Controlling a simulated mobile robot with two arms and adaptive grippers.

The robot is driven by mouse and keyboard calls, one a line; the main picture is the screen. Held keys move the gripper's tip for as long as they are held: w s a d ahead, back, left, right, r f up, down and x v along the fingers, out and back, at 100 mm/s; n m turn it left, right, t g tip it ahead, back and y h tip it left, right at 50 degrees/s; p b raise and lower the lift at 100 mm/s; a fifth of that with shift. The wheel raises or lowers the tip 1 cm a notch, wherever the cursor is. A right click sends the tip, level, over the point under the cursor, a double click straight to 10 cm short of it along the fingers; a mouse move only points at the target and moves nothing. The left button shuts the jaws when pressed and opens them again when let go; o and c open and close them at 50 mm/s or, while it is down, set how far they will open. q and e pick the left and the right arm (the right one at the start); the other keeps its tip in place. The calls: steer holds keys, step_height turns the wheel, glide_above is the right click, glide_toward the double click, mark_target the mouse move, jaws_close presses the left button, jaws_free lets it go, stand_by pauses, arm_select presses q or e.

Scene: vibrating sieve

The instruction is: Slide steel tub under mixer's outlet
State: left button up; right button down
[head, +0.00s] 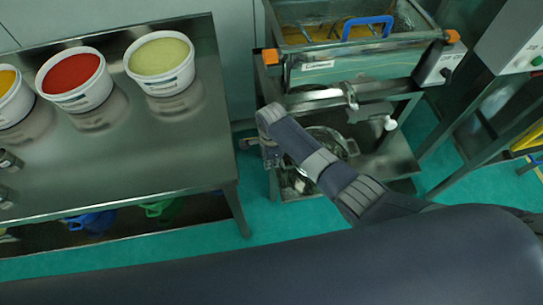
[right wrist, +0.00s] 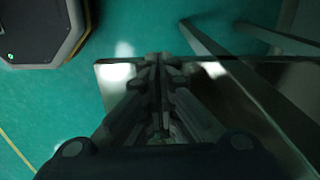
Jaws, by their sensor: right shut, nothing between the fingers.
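The steel tub (head: 352,147) is round and shiny, with a loop handle on its right. It sits low on the shelf under the mixer (head: 330,72), partly hidden by my right arm. The mixer is a steel trough with a blue handle on top. A pipe with a white knob (head: 390,123) runs along its front; I cannot tell exactly where the outlet opens. My right gripper (head: 250,143) is left of the tub, at the shelf's left side. In the right wrist view the right gripper (right wrist: 157,60) is shut and empty. My left gripper is not in view.
A steel table (head: 140,150) on the left bears tubs of yellow (head: 8,98), red (head: 74,78) and pale green (head: 160,62) material. Blue (head: 92,221) and green (head: 160,209) items lie beneath it. A grey machine (head: 515,45) stands right. Green floor separates table and mixer.

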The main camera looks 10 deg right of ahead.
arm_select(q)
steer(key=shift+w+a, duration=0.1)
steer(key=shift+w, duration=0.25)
arm_select(e)
steer(key=shift+f, duration=0.2)
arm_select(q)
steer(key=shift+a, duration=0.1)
arm_select(e)
steer(key=d+p, duration=0.1)
steer(key=d, duration=0.3)
steer(key=d+p, duration=0.1)
steer(key=d, duration=0.2)
steer(key=w+d+p, duration=0.1)
steer(key=d+p, duration=0.1)
steer(key=d, duration=0.2)
steer(key=shift+d, duration=0.5)
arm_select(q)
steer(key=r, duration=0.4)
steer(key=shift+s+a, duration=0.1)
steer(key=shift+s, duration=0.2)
